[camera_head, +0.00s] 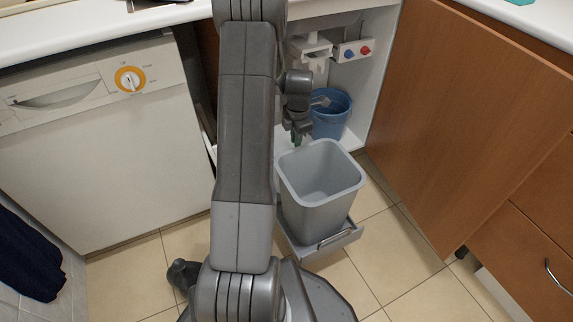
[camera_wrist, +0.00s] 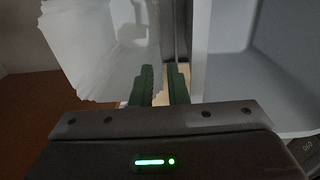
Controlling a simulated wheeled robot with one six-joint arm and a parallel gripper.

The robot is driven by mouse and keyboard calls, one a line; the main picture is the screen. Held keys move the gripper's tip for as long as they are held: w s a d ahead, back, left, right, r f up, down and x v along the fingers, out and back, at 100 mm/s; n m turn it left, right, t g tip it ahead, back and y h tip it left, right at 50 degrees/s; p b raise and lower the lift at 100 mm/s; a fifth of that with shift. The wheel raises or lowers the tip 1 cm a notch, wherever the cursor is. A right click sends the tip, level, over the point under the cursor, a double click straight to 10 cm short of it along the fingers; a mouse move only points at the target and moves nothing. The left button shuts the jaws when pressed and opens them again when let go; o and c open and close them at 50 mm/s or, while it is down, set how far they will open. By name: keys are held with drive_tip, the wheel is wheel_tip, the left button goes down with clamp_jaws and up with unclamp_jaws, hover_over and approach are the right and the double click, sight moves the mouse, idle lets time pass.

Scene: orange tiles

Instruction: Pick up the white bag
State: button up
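The white bag (camera_wrist: 100,45) fills the upper left of the wrist view, pale and crumpled with a jagged lower edge. In the head view I cannot make it out; my arm covers part of that area. My gripper (camera_wrist: 163,85) has two green fingertips with a narrow gap between them, and floor shows through the gap. The left fingertip overlaps the bag's lower right edge in the picture; I cannot tell whether it touches. In the head view my gripper (camera_head: 297,138) points down by the grey bin's back left rim.
The open grey bin (camera_head: 322,205) stands on a pull-out tray (camera_head: 335,240); its wall shows close at right in the wrist view (camera_wrist: 215,50). A blue bucket (camera_head: 330,113) is behind it in the cabinet. The open wooden door (camera_head: 460,110) is right, the dishwasher (camera_head: 100,150) left.

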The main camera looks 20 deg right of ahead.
drive_tip(key=f+b, duration=0.1)
drive_tip(key=f, duration=0.1)
drive_tip(key=f+b, duration=0.2)
drive_tip(key=f, duration=0.1)
drive_tip(key=shift+w+a+f, duration=0.15)
drive_tip(key=shift+a+f, duration=0.05)
drive_tip(key=shift+f, duration=0.15)
drive_tip(key=shift+r, duration=0.1)
clamp_jaws()
